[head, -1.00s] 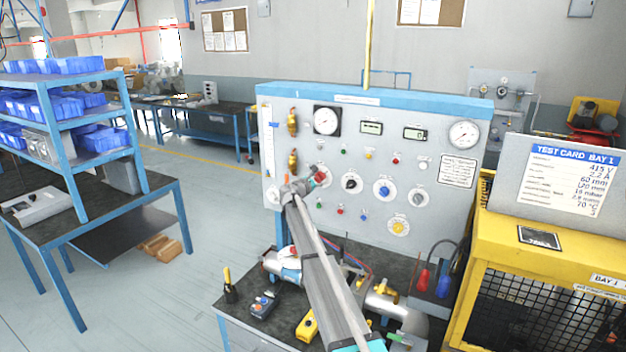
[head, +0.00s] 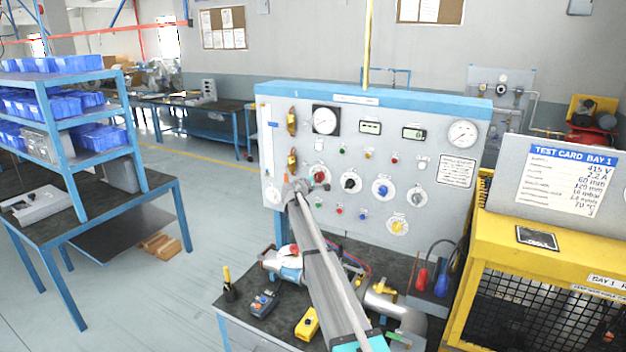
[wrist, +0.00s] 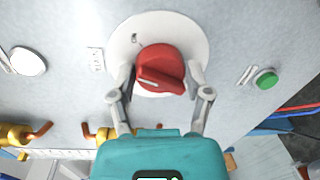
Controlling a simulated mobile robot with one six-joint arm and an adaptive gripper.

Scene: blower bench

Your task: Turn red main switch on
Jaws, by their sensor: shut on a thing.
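The red main switch (head: 320,177) is a round red knob on a white disc, on the left part of the grey panel. It fills the middle of the wrist view (wrist: 160,68), where its raised grip lies slightly tilted across the picture. My gripper (wrist: 161,82) has one finger on each side of the knob and is shut on it. In the head view my gripper (head: 308,183) reaches the panel at the knob, covering part of its disc. A small mark shows on the disc, too small to read.
The panel (head: 275,120) also carries dials, small displays, coloured buttons and other knobs, including a blue one (head: 382,187). In the wrist view a green button (wrist: 265,79) is close to the right finger. Tools lie on the bench below. A yellow cage (head: 500,240) stands right.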

